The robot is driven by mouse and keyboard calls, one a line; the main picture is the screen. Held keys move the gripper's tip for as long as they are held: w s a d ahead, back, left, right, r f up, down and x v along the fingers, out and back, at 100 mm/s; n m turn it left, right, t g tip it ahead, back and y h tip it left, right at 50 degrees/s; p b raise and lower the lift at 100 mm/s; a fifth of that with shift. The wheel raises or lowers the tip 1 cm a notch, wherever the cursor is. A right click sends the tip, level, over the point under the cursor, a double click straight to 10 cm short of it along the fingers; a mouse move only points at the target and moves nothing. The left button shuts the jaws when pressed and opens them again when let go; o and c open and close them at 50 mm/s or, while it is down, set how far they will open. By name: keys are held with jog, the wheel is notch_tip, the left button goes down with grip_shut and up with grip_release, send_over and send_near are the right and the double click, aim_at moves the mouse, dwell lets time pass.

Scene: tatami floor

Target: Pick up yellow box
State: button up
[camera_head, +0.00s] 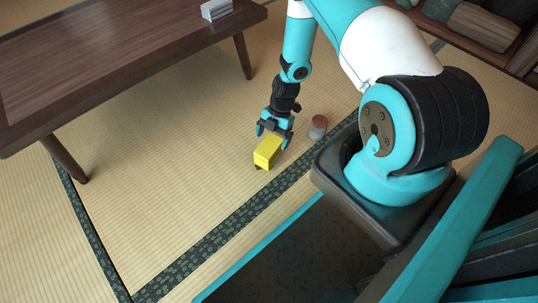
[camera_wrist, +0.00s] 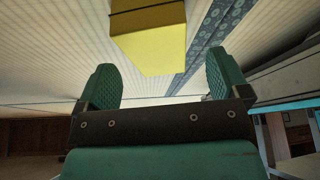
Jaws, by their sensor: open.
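The yellow box (camera_head: 267,151) rests on the tatami floor near the dark patterned border strip. The yellow box (camera_wrist: 150,38) also shows at the top of the wrist view, beyond and between the fingers. My gripper (camera_head: 273,128) is just behind the box in the head view, pointing down toward it. In the wrist view my gripper (camera_wrist: 163,88) has its two green fingers spread apart with nothing between their pads. I cannot tell from the head view whether a finger touches the box.
A red and grey can (camera_head: 318,127) stands to the right of the box, close to my gripper. A low wooden table (camera_head: 110,55) is at the upper left, with a small grey-white object (camera_head: 216,9) on it. A shelf (camera_head: 465,38) is at the upper right. Tatami left of the box is clear.

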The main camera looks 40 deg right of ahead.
aim_at(270, 144)
jog(key=shift+b+x, duration=2.3)
jog(key=shift+x, duration=0.4)
jog(key=shift+w, duration=0.2)
jog(key=shift+c, duration=0.2)
jog(key=c, duration=1)
